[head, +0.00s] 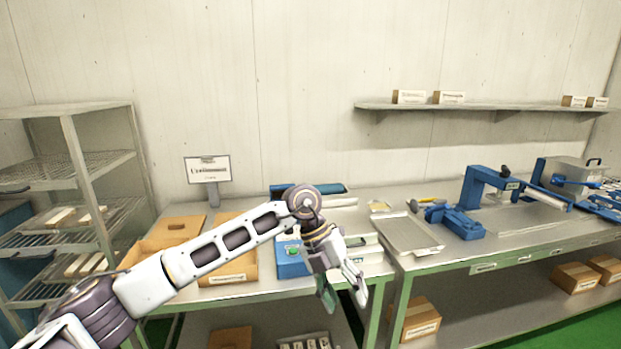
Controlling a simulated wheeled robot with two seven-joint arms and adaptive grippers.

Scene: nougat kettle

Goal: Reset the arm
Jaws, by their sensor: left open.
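My left arm reaches in from the lower left across the front of the workbench. My left gripper (343,291) points down and to the right near the bench's front edge, beside the gap between the two benches. Its fingers are apart and I see nothing held between them. My right arm and right gripper are not in view.
A blue machine (290,262) stands behind the left arm, with cardboard boxes (176,233) to its left. A metal tray (411,234) and a blue press (486,188) are on the right bench. A wire rack (68,165) stands at left.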

